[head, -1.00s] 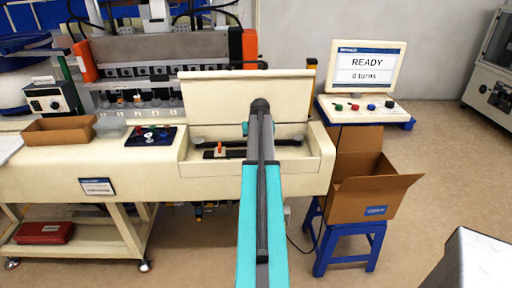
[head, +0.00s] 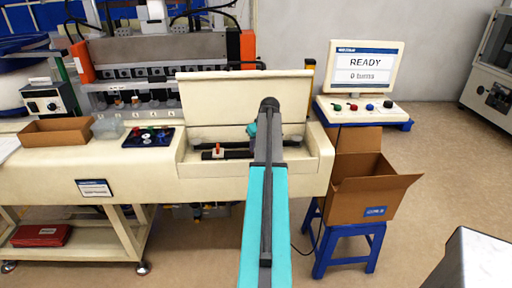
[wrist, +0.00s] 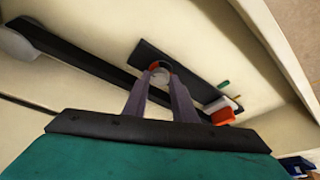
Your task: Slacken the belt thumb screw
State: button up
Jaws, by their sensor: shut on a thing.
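The belt thumb screw (wrist: 160,74) is a small round knob, pale with a reddish rim, on a dark plate in the wrist view. My gripper (wrist: 158,82) is shut on it, with one grey finger on each side. In the head view the screw and the fingertips are hidden behind my arm, inside the open bay of the cream machine (head: 305,166). The display (head: 366,68) at the right reads "READY" and "0 turns".
An orange-and-white part (wrist: 222,114) sits close to the right of the fingers. A raised cream lid (head: 215,100) stands behind the bay. A long dark bar (wrist: 80,52) crosses the bay. A button panel (head: 345,108) and a cardboard box (head: 365,196) are to the right.

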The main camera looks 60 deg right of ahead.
jog(key=shift+s+f, duration=0.1)
jog(key=shift+s, duration=0.15)
jog(key=o, duration=0.8)
jog(key=shift+c, duration=0.2)
jog(key=shift+w, duration=0.1)
jog(key=b+v, duration=0.2)
jog(key=v, duration=1.2)
jog(key=shift+b, duration=0.3)
jog(key=shift+w, duration=0.1)
